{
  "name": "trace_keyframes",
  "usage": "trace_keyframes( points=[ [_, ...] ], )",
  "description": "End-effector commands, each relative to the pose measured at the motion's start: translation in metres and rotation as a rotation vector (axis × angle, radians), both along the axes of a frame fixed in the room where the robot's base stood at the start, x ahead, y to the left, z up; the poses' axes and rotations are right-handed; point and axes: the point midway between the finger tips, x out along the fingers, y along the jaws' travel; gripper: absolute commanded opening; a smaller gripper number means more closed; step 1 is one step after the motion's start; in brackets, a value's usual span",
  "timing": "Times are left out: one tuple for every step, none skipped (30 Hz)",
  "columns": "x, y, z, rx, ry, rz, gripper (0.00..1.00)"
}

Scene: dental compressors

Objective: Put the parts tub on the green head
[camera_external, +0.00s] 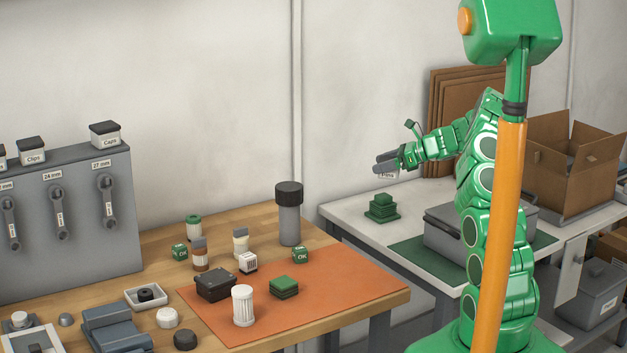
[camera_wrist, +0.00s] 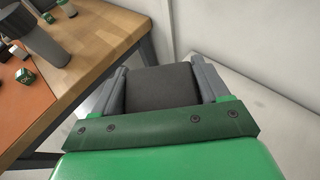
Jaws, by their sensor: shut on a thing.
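My gripper (camera_external: 388,163) is shut on the parts tub (camera_external: 386,174), a small pale tub with a label. It is held in the air near the left end of the white table. In the wrist view the tub's dark lid (camera_wrist: 160,86) fills the space between the two fingers. A green finned, stepped piece (camera_external: 382,208), which looks like a green head, stands on the white table below the tub, apart from it. Another green finned block (camera_external: 284,286) lies on the orange mat.
The wooden table (camera_external: 160,243) holds an orange mat (camera_external: 340,290), a tall dark-capped cylinder (camera_external: 289,215), a black box (camera_external: 215,285) and several small containers. A grey case (camera_external: 440,232) and an open cardboard box (camera_external: 570,160) are on the right. A gap separates the tables.

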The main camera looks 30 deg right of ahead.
Motion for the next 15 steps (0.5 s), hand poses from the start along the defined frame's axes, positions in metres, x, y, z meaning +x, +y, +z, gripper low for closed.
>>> trace_keyframes(
  points=[
    [0.004, -0.001, -0.006, -0.002, 0.001, -0.001, 0.39],
    [0.006, -0.002, -0.009, -0.001, 0.002, -0.001, 0.39],
    [0.009, -0.004, -0.013, 0.000, 0.002, -0.002, 0.39],
    [0.011, -0.004, -0.015, 0.000, 0.002, -0.002, 0.39],
    [0.012, -0.004, -0.018, 0.000, 0.003, -0.001, 0.39],
    [0.015, -0.004, -0.021, 0.000, 0.003, 0.000, 0.39],
    [0.017, -0.005, -0.023, 0.000, 0.003, 0.001, 0.39],
    [0.019, -0.005, -0.025, 0.000, 0.002, 0.001, 0.39],
    [0.021, -0.006, -0.028, 0.001, 0.001, 0.002, 0.39],
    [0.023, -0.006, -0.030, 0.001, 0.001, 0.001, 0.39],
    [0.024, -0.007, -0.032, 0.000, 0.002, 0.001, 0.39],
    [0.026, -0.008, -0.034, 0.000, 0.002, 0.001, 0.39],
    [0.027, -0.008, -0.036, 0.000, 0.001, 0.002, 0.39],
    [0.028, -0.009, -0.037, 0.000, 0.001, 0.002, 0.39],
    [0.029, -0.009, -0.038, 0.000, 0.001, 0.002, 0.39]
  ],
)
